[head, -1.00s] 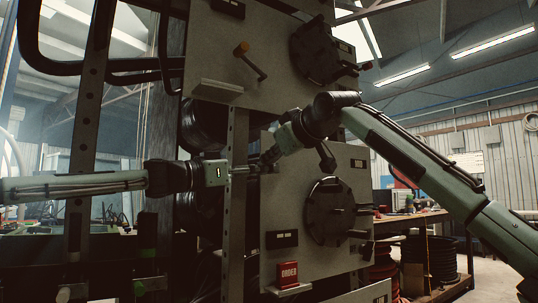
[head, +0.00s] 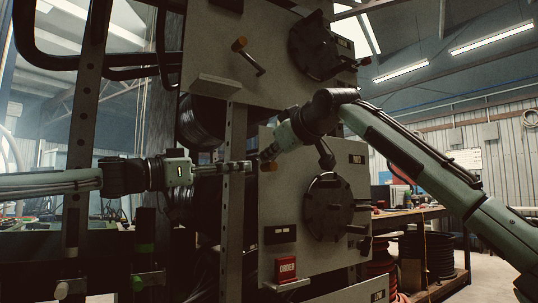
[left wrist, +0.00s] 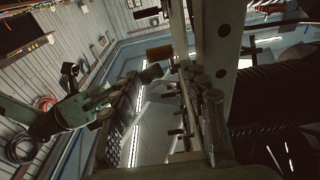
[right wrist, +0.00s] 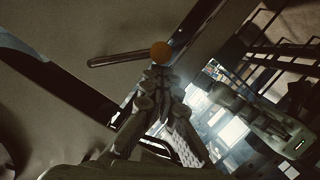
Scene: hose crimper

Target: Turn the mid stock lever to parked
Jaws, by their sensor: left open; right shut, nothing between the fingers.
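The mid stock lever's orange knob (head: 270,165) shows on the middle panel (head: 290,205), at its left edge. In the right wrist view the knob (right wrist: 160,52) sits at the right end of a dark rod (right wrist: 120,59) lying nearly level in that picture. My right gripper (head: 267,153) is shut and empty, its tips right at the knob; I cannot tell whether they touch. My left gripper (head: 244,167) is open, crossing the metal post just left of the knob, apart from it. In the left wrist view a brownish knob (left wrist: 158,52) shows beyond its fingers (left wrist: 190,80).
The upright post (head: 235,215) stands close to my left fingers. The upper panel has a similar lever (head: 252,62). A round black flange (head: 329,207) and a red ORDER box (head: 286,269) lie right and below. A workbench (head: 415,214) stands at right.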

